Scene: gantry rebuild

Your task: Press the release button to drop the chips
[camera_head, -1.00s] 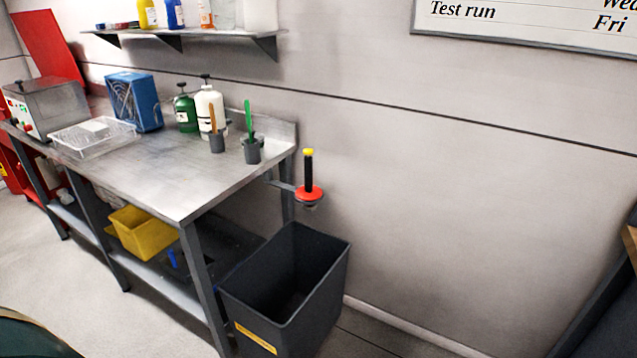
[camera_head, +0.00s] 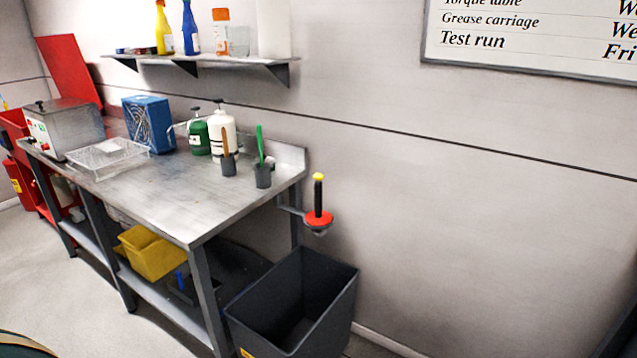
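A black handle with a yellow top (camera_head: 318,195) stands upright on a red disc (camera_head: 319,218). A grey bracket at the right end of the metal bench carries it. The yellow top may be the release button; I cannot tell for sure. A dark grey open bin (camera_head: 335,300) stands on the floor below and slightly left of the handle. I see no chips on the handle or in the visible part of the bin. Neither of my grippers is in view.
A metal bench (camera_head: 160,200) stands along the wall, with bottles, a blue fan-like box (camera_head: 148,123) and a wire basket (camera_head: 105,155) on it. A yellow bin (camera_head: 152,254) sits on its lower shelf. The wall right of the handle is clear.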

